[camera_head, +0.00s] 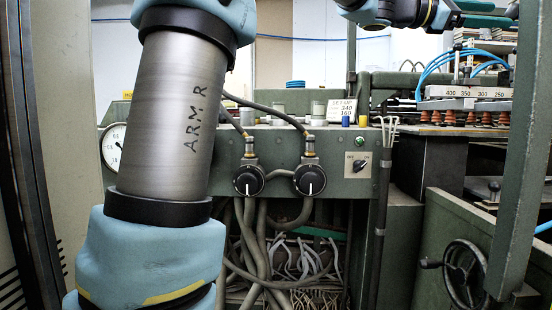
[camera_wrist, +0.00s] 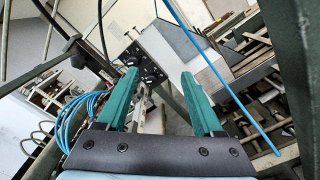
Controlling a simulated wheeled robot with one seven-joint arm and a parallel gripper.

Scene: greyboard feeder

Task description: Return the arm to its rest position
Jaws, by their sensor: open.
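My arm (camera_head: 178,105) fills the left of the head view, a grey tube marked "ARM R" with pale blue joints. A further dark and blue part of my arm (camera_head: 405,12) shows at the top right of the head view. In the wrist view my gripper (camera_wrist: 162,98) has two green fingers set wide apart. Nothing is held between them. Past the fingers lie machine parts and a pale panel.
A green machine console (camera_head: 330,150) with two black knobs (camera_head: 310,180) stands ahead. Blue hoses (camera_head: 440,62) and a numbered scale bar (camera_head: 465,92) are at the right. A handwheel (camera_head: 465,272) sits low right. A green post (camera_head: 522,160) stands near the right edge.

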